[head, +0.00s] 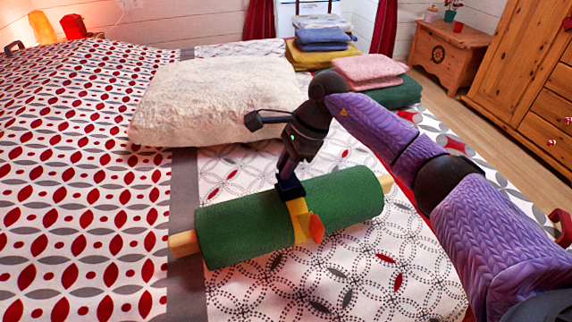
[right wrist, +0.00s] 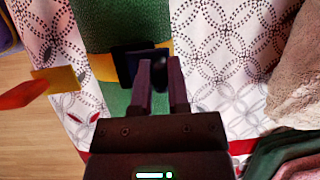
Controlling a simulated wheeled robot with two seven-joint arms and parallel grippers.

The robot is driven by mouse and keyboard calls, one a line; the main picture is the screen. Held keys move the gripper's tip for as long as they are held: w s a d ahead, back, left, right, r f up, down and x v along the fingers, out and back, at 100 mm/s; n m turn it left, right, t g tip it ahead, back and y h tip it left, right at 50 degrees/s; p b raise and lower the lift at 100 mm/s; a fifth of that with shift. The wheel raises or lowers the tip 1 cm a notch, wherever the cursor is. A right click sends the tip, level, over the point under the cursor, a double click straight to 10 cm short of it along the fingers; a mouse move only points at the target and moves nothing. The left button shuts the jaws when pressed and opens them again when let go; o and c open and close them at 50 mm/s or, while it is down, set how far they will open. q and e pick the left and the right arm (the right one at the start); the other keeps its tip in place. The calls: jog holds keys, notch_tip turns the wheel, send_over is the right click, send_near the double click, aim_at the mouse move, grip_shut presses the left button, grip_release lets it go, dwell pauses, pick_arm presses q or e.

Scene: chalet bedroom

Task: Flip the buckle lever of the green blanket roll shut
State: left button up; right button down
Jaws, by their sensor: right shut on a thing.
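The green blanket roll (head: 345,200) lies on the bed around a pale wooden rod (head: 183,243). A yellow strap (head: 301,222) circles its middle; its loose tail ends in an orange tip (head: 316,228), also seen in the right wrist view (right wrist: 22,95). A dark buckle (head: 290,190) sits on top of the strap. My right gripper (head: 289,177) reaches down onto it. In the right wrist view its fingers (right wrist: 160,78) are shut on a small black part, seemingly the buckle lever (right wrist: 160,70). The fingers partly hide the lever, so its angle is unclear. My left gripper is out of view.
A cream fluffy pillow (head: 205,100) lies behind the roll. Folded pink (head: 368,69) and green (head: 400,93) textiles lie at the bed's far right, near a stack of blankets (head: 322,50). The patterned bed is clear left of and in front of the roll.

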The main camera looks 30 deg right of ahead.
jog(key=shift+w+f+g+b, duration=0.25)
jog(key=shift+f+g+b, duration=0.15)
jog(key=shift+b, duration=0.05)
jog(key=shift+g+b, duration=0.3)
jog(key=shift+g, duration=0.1)
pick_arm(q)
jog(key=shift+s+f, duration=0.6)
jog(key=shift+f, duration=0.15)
pick_arm(e)
jog(key=shift+r, duration=0.1)
jog(key=c, duration=0.6)
grip_release()
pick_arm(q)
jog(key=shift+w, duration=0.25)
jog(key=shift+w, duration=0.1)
